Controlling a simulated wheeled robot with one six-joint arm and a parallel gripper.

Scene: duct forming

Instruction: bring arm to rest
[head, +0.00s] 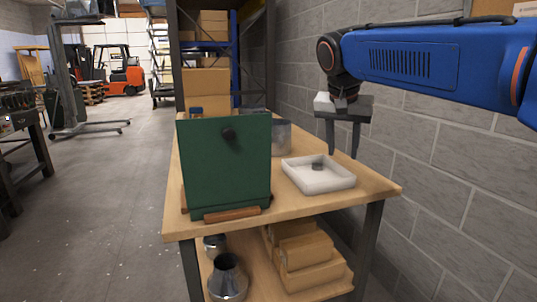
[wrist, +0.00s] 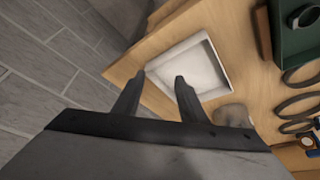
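My gripper (head: 343,154) hangs from the blue arm at the right, fingers pointing down, above the right side of the workbench and apart from it. In the wrist view its fingers (wrist: 160,78) are spread with nothing between them. A white tray (head: 295,181) sits on the bench below and left of the gripper. The tray also shows beyond the fingers in the wrist view (wrist: 212,45).
A green upright box (head: 225,165) stands left of the tray on the wooden bench (head: 372,187) and hides things behind it. A grey cylinder (head: 281,138) stands behind the tray. Several dark rings (wrist: 300,104) lie on the bench. A block wall (head: 435,165) runs along the right.

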